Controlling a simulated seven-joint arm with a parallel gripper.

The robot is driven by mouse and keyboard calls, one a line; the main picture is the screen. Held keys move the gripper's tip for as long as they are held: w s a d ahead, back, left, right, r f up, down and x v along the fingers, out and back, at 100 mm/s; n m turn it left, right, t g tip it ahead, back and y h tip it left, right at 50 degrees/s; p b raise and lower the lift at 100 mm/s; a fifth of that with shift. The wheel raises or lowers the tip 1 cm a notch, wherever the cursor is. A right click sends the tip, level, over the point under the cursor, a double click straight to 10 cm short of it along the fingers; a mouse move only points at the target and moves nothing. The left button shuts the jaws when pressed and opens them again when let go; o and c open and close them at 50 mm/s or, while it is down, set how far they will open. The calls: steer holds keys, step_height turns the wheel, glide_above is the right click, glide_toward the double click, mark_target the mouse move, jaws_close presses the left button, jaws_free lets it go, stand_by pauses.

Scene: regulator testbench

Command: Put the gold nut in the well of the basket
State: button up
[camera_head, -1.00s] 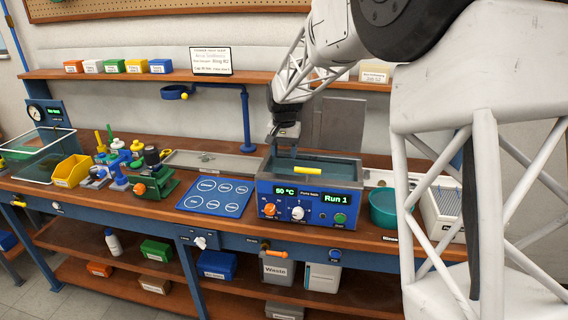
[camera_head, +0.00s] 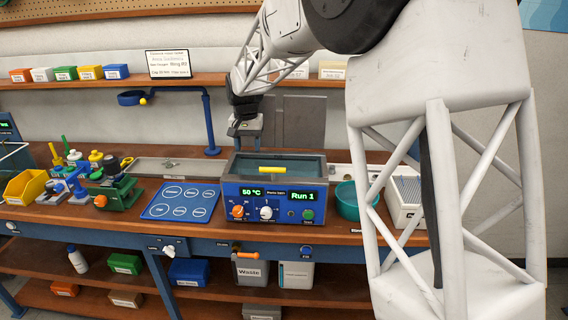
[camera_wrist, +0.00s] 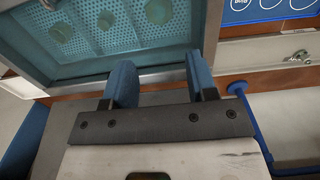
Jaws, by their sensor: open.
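The gold nut cannot be made out in either current view. A perforated teal basket floor (camera_wrist: 128,40) with several round greenish spots lies inside the metal-rimmed bath at the top left of the wrist view. I cannot tell which spot is a well. In the head view the blue parts bath (camera_head: 229,190) stands mid-bench, with a yellow bar (camera_head: 273,170) across its top. My gripper (camera_wrist: 160,75) is open, its two blue fingers apart with nothing seen between them. In the head view my gripper (camera_head: 244,132) is at the bath's back left; its fingertips are unclear there.
A grey tray (camera_head: 150,165) with small metal parts lies left of the bath. A blue mat (camera_head: 181,213) with marked circles lies in front of it. A teal bowl (camera_head: 346,200) and white rack stand to the right. A blue post (camera_head: 208,122) rises behind.

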steer(key=shift+d, duration=0.1)
steer(key=s+d+r+t, duration=0.1)
steer(key=s+d+r, duration=0.3)
steer(key=s+d, duration=0.65)
steer(key=s+d+r, duration=0.5)
steer(key=s+d, duration=0.5)
steer(key=d, duration=0.1)
steer(key=s+d+f, duration=0.2)
steer(key=s+d, duration=0.2)
steer(key=s, duration=0.5)
steer(key=s+d+f+t, duration=0.1)
steer(key=s+d+f, duration=0.1)
steer(key=s+d, duration=0.3)
steer(key=s+d+f, duration=0.2)
steer(key=s+d, duration=0.2)
steer(key=s, duration=0.9)
steer(key=shift+s+d+f+t, duration=0.3)
steer(key=shift+d+f, duration=0.05)
